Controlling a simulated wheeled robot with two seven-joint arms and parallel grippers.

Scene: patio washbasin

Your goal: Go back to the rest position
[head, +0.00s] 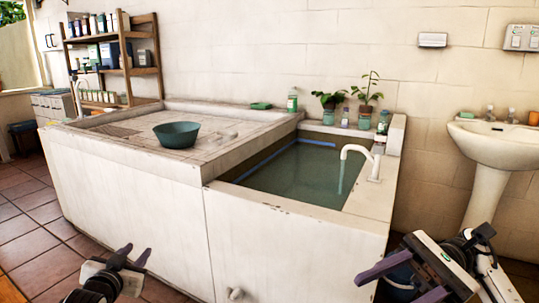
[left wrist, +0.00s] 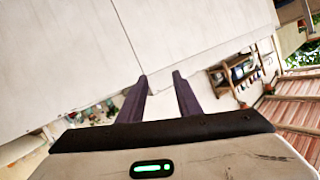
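My left gripper (head: 136,253) is low in front of the white basin block (head: 290,245), with nothing between its fingers. In the left wrist view its two dark purple fingers (left wrist: 161,77) stand apart, with the pale basin wall beyond them. My right gripper (head: 392,285) is at the lower right of the head view, in front of the basin's right end. Its purple fingers look spread apart, and I see nothing held in them.
A teal bowl (head: 177,134) sits on the basin's tiled left part. The right part holds water (head: 300,172) under a white tap (head: 357,150). Potted plants (head: 365,95) and bottles line the back ledge. A pedestal sink (head: 495,145) stands right. Tiled floor (head: 30,225) is clear at left.

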